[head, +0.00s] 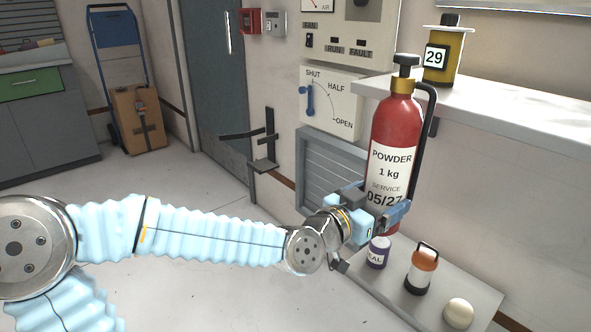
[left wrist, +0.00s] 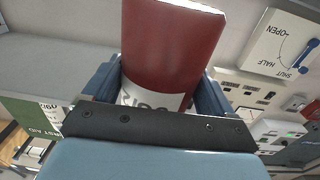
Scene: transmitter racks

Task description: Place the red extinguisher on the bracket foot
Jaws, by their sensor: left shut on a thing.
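The red extinguisher (head: 396,135) is upright, with a white label reading POWDER 1 kg, a brass collar and a black handle and hose. My left gripper (head: 384,208) is shut on its lower body and holds it in front of the white shelf. In the left wrist view the red body (left wrist: 170,50) stands between the two blue fingers (left wrist: 160,92). The black wall bracket (head: 268,140) is on the wall left of the louvred vent, with its foot (head: 263,165) low and empty. My right gripper is not in view.
Open floor (head: 190,195) lies left of the bracket.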

